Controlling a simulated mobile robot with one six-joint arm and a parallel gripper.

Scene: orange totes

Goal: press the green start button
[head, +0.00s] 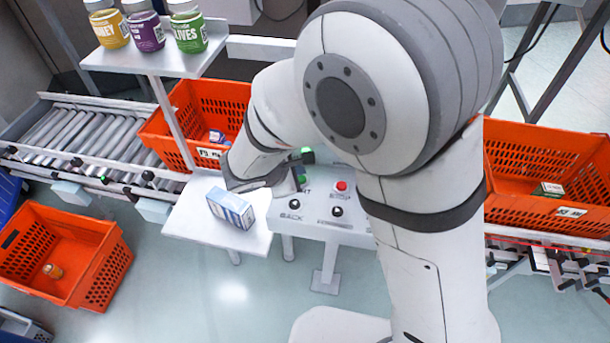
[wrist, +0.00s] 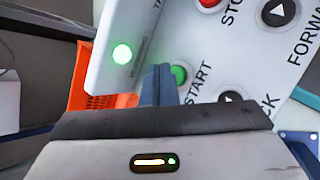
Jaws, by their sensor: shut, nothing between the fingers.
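The green start button (wrist: 179,75) shows in the wrist view beside the word START on a white control panel (wrist: 225,55). My gripper (wrist: 158,72) is shut and empty. Its fingertips overlap the button's left side in the picture; I cannot tell whether they touch it. In the head view, the panel (head: 312,222) stands left of my upper arm, and my arm and gripper partly cover its top left corner. A lit green lamp (wrist: 122,54) shows left of the fingers.
A red stop button (head: 341,186) and black buttons share the panel. A blue and white box (head: 231,208) stands on the white shelf (head: 190,222) to the left. Orange totes (head: 113,278) stand around, and jars (head: 187,32) sit on a raised shelf.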

